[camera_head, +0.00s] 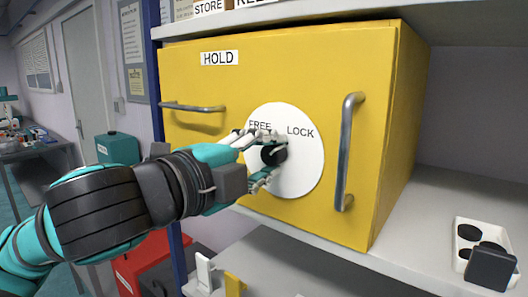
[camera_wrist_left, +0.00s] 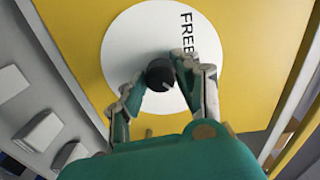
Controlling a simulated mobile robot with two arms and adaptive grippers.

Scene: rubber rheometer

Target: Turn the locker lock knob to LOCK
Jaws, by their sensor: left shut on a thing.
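The yellow locker (camera_head: 215,75) labelled HOLD stands on a shelf. On its front is a white round dial plate (camera_head: 308,165) with FREE at upper left and LOCK at upper right. The black lock knob (camera_head: 274,154) sits at the plate's middle, partly covered by my fingers. My left gripper (camera_head: 266,158) reaches in from the left and is shut on the knob. In the left wrist view, the gripper's two fingers (camera_wrist_left: 160,85) close on either side of the knob (camera_wrist_left: 160,76). Which word the knob points to is hard to tell. My right gripper is not in view.
A vertical metal handle (camera_head: 347,150) stands right of the dial, and a horizontal handle (camera_head: 192,107) is at upper left. A white tray with black round parts (camera_head: 469,240) is on the shelf at right. The shelf between locker and tray is clear.

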